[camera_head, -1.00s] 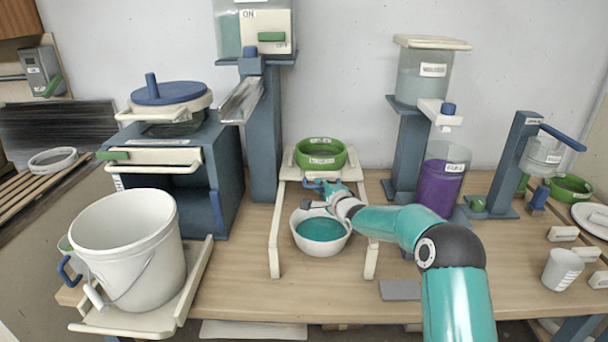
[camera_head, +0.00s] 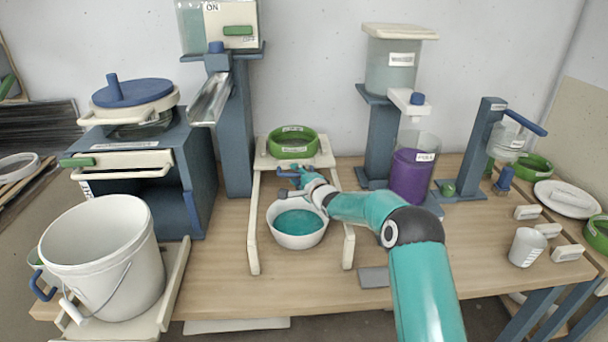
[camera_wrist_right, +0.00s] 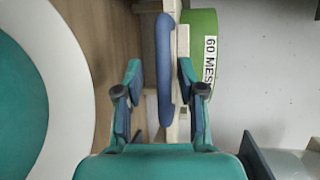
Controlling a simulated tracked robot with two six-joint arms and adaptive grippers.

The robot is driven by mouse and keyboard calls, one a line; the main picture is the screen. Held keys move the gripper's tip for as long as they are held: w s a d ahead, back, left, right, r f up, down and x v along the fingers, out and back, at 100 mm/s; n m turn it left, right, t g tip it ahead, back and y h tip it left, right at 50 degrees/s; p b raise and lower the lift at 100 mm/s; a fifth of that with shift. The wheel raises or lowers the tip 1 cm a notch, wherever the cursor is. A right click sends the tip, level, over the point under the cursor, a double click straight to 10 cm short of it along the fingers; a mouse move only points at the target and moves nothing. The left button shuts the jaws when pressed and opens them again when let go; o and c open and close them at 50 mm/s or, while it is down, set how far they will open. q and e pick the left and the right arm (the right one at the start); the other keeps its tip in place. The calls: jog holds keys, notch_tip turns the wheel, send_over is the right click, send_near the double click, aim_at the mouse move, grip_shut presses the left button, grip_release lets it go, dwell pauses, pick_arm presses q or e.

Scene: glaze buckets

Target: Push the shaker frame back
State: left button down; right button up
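The shaker frame (camera_head: 329,158) is a cream frame with two long rails, and a green sieve ring (camera_head: 293,145) sits at its back. A blue bar handle (camera_wrist_right: 163,60) at its front shows upright in the right wrist view. My right gripper (camera_wrist_right: 160,78) is open, with one finger on each side of the handle and small gaps beside it. In the head view my right gripper (camera_head: 287,182) is small, at the front of the frame above a white bowl (camera_head: 317,237) of teal glaze. My left gripper is out of view.
A blue chute stand (camera_head: 236,135) is left of the frame, and a container of purple glaze (camera_head: 408,178) is to its right. A white bucket (camera_head: 100,265) is at the front left. A grey plate (camera_head: 374,277) lies right of the rails.

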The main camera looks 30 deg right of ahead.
jog(key=shift+r, duration=0.1)
jog(key=shift+s, duration=0.15)
jog(key=v, duration=1.1)
jog(key=shift+s, duration=0.3)
jog(key=shift+a, duration=0.1)
